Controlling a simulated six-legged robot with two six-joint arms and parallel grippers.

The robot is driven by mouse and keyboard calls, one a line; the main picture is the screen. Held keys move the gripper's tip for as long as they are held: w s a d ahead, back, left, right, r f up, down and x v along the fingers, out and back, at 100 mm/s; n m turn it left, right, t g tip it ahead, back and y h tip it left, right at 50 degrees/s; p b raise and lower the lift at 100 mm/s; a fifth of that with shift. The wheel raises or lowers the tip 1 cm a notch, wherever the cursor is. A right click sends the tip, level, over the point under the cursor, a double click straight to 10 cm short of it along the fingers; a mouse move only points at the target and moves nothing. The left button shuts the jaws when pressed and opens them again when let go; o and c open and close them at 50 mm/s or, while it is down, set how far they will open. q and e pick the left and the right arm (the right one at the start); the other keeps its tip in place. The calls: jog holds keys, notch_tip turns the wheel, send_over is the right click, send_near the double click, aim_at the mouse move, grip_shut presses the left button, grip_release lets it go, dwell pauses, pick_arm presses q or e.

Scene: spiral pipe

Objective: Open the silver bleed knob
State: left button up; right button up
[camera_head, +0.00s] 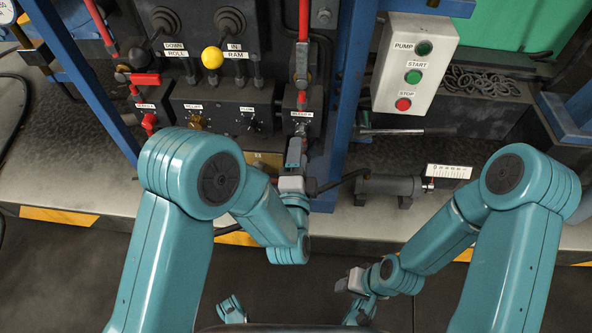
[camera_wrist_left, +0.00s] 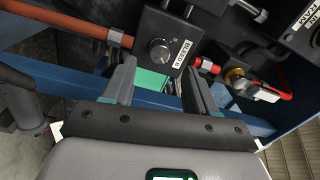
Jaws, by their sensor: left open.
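The silver bleed knob (camera_head: 300,129) is a small round knob on a dark block under a white label, right of the valve panel. In the left wrist view the silver bleed knob (camera_wrist_left: 161,50) faces the camera, with its label to its right. My left gripper (camera_head: 296,150) is just below the knob in the head view. In the left wrist view my left gripper (camera_wrist_left: 157,72) has its fingers apart, with the knob beyond the tips and nothing held. My right gripper (camera_head: 352,282) is low, near the floor, away from the panel; its jaws are too small to read.
A brass knob (camera_head: 197,121) and a red knob (camera_head: 149,121) are on the panel to the left. A blue post (camera_head: 345,100) stands close to the right of the bleed block. A white pump box (camera_head: 415,62) and a grey cylinder (camera_head: 390,186) are further right.

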pick_arm(q)
jog(key=s, duration=0.7)
jog(key=shift+a+f+p, duration=0.15)
jog(key=shift+a+p, duration=0.15)
jog(key=shift+p, duration=0.1)
pick_arm(e)
jog(key=shift+s+a+r, duration=0.1)
jog(key=shift+a+r, duration=0.05)
jog(key=shift+r, duration=0.35)
pick_arm(q)
jog(key=shift+a, duration=0.1)
